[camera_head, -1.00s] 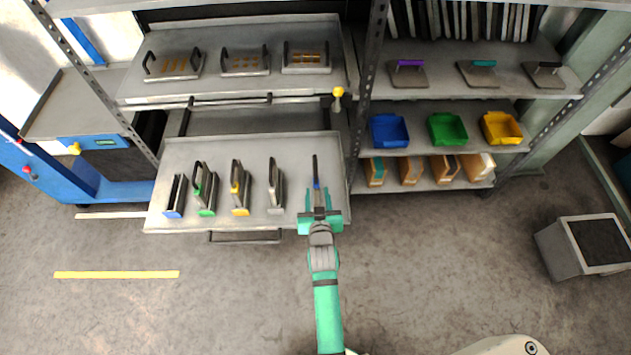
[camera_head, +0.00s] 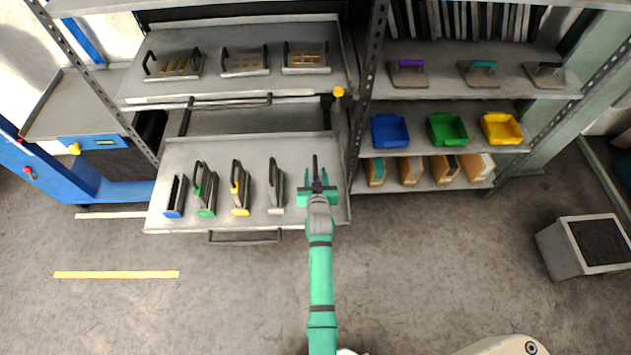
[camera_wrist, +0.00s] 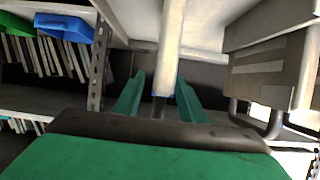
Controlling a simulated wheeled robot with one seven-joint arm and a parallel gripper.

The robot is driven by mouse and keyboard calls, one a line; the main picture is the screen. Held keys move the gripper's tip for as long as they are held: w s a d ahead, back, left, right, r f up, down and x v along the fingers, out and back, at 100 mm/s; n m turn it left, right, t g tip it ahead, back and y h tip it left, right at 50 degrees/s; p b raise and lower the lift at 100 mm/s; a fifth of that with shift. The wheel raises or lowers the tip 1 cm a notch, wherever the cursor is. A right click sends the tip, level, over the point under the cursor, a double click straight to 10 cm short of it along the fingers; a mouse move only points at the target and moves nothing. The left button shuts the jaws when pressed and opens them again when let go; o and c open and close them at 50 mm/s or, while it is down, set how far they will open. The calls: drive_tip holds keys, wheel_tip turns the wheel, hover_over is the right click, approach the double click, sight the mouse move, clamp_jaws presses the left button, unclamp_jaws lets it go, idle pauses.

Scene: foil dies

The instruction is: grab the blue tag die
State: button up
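A thin upright dark bar (camera_head: 315,165), apparently an edge-on die handle, stands at the right of the lower tray (camera_head: 290,222). My gripper (camera_head: 316,178) is open, with one green finger on each side of it. In the wrist view a pale upright piece (camera_wrist: 172,40) with a small blue patch near its lower end lies between the open fingers (camera_wrist: 160,95). Gaps show beside it, and contact cannot be told. My gripper hides the bar's lower part.
Dies with green (camera_head: 205,195), yellow (camera_head: 240,195) and pale (camera_head: 276,195) tags stand left of my gripper. The pale one is nearest. A rack post (camera_head: 362,130) rises close on the right. Floor in front is clear.

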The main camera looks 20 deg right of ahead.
drive_tip(key=shift+w+d+f, duration=0.2)
drive_tip(key=shift+w, duration=0.25)
clamp_jaws()
idle(1.1)
drive_tip(key=shift+r, duration=0.15)
